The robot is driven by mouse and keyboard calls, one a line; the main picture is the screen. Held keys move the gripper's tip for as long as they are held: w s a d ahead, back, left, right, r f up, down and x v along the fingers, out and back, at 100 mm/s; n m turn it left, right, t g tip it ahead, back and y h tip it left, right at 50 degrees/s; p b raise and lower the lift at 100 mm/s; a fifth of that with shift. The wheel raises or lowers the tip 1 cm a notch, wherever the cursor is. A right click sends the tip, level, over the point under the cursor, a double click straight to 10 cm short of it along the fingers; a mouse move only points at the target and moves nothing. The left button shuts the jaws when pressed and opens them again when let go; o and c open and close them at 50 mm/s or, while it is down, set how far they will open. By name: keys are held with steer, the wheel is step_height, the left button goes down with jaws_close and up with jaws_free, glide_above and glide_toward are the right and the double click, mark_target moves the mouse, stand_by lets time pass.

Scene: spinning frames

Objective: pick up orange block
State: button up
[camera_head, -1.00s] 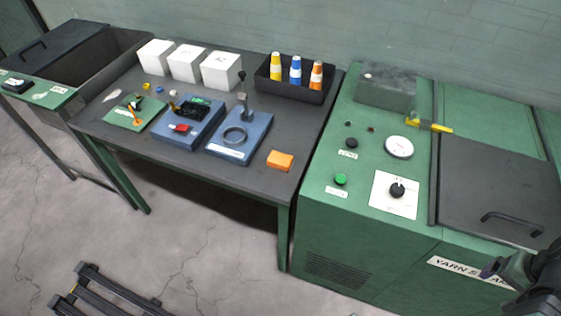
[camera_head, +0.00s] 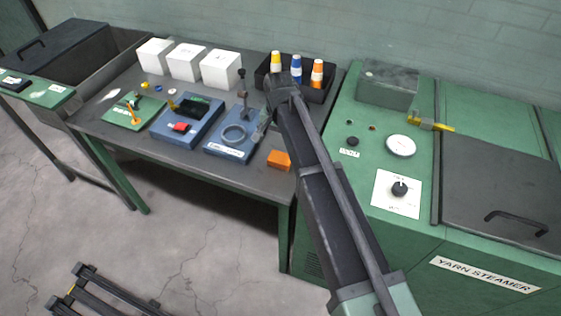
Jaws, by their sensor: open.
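The orange block (camera_head: 278,160) lies on the dark table near its right front corner. My arm reaches up from the bottom of the view and passes just right of the block. My gripper (camera_head: 262,127) hangs from the arm's far end, near the right edge of the blue ring fixture. It is open and appears empty, though its fingers are small and hard to make out. It is up and left of the block in the picture and apart from it.
The blue fixture with a ring (camera_head: 234,135) and upright post stands left of the block. A black bin (camera_head: 262,84) with several yarn cones is behind. The green yarn steamer (camera_head: 420,170) stands right of the table. White boxes (camera_head: 185,62) stand at the back left.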

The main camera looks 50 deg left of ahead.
mark_target(280, 157)
step_height(280, 157, down, 11)
steer(key=b, duration=0.9)
steer(key=shift+w+r+b, duration=0.1)
steer(key=shift+r+b, duration=0.05)
steer(key=shift+b, duration=0.15)
steer(key=shift+r, duration=0.25)
steer(key=c, duration=0.8)
steer(key=shift+p, duration=0.35)
steer(key=shift+c, duration=0.2)
step_height(280, 157, up, 20)
steer(key=p, duration=2)
